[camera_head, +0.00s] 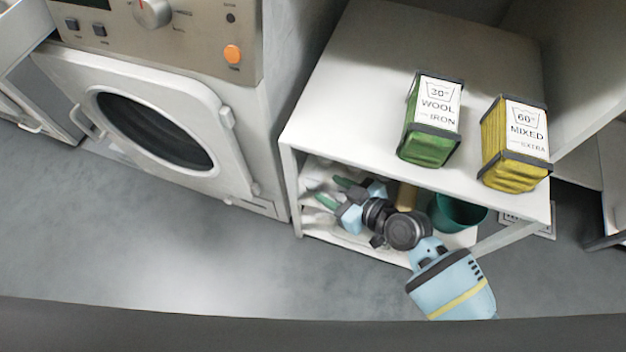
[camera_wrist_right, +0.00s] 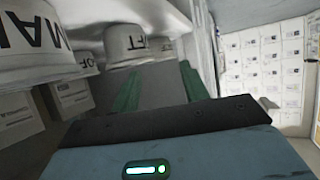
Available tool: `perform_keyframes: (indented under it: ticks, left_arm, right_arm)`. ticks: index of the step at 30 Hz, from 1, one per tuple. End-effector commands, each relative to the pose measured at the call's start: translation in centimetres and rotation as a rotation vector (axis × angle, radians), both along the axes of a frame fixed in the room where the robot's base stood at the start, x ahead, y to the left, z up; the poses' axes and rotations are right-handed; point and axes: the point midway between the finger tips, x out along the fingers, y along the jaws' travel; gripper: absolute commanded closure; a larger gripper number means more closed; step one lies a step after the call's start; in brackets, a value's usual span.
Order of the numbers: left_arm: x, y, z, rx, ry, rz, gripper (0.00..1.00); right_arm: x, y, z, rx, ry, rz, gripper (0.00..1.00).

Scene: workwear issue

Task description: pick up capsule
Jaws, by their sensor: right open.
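I cannot make out a capsule for certain in either view. My right gripper (camera_head: 331,191) reaches into the shelf under the white cabinet top, its two green fingers apart. In the right wrist view the gripper (camera_wrist_right: 160,78) is open, with no object visible between its fingers. A white container lettered "FT" (camera_wrist_right: 136,42) stands beyond the fingers, apart from them as far as I can tell. A larger white container lettered "MA" (camera_wrist_right: 38,38) is at the left. My left gripper is not in view.
The white cabinet (camera_head: 355,85) carries a green "WOOL" tin (camera_head: 428,145) and a yellow "MIXED" tin (camera_head: 510,172); its top overhangs my gripper. A teal bin (camera_head: 460,212) is at the shelf's right. A washing machine (camera_head: 215,110) stands left. The grey floor (camera_head: 150,240) is clear.

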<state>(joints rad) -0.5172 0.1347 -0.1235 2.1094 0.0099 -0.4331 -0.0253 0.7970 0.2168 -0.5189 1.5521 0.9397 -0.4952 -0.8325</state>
Motion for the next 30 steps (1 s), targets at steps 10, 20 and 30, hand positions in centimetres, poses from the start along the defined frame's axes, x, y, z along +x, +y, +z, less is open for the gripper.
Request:
perform_keyframes:
  ticks: [10,20,30]
  left_arm:
    - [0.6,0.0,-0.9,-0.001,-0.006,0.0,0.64]
    - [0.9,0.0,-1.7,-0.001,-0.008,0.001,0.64]
    - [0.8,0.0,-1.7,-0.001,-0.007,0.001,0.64]
  right_arm:
    - [1.6,2.1,-1.3,0.003,0.002,0.0,0.55]
    - [3.0,3.8,-2.3,-0.001,0.001,0.0,0.55]
    - [3.0,3.7,-2.2,-0.001,0.001,0.0,0.79]
